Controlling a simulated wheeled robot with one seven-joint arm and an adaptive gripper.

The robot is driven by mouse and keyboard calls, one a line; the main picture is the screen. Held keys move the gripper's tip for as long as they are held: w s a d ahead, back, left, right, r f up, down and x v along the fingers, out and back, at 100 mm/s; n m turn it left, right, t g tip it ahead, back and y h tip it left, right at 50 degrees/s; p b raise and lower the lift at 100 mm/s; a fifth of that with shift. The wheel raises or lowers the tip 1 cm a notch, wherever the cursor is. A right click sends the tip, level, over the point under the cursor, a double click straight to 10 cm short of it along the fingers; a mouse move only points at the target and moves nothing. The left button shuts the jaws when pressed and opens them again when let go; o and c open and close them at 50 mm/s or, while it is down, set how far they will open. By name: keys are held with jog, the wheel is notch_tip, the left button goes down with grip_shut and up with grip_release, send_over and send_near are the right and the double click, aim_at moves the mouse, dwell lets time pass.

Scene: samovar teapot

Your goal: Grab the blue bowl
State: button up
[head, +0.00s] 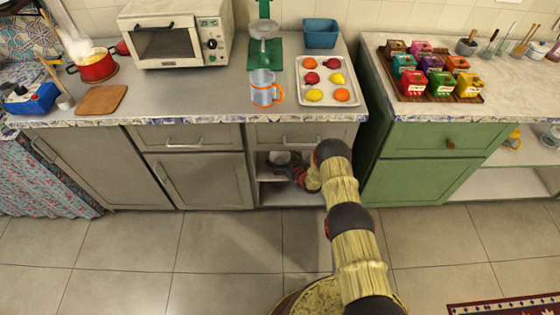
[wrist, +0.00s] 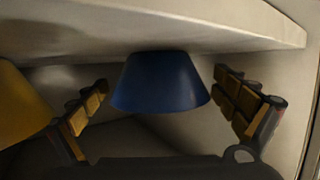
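The blue bowl (wrist: 160,84) shows in the middle of the wrist view, its narrow end against a pale shelf board (wrist: 215,28) and its wide end lower in the picture. My gripper (wrist: 160,78) is open, with one finger on each side of the bowl and a visible gap to each. In the head view my gripper (head: 281,168) reaches into the open shelf niche under the counter. The blue bowl cannot be made out in the head view. A yellow bowl-like object (wrist: 20,105) stands at the left of the wrist view, beside the left finger.
The niche (head: 288,197) is narrow, with a grey cabinet to its left and a drawer above. A green cabinet (head: 420,180) stands to the right. On the counter are a blue container (head: 321,33), a glass pitcher (head: 262,88) and a fruit tray (head: 327,104).

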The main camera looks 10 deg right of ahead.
jog(key=c, duration=1)
jog(key=shift+c, duration=0.5)
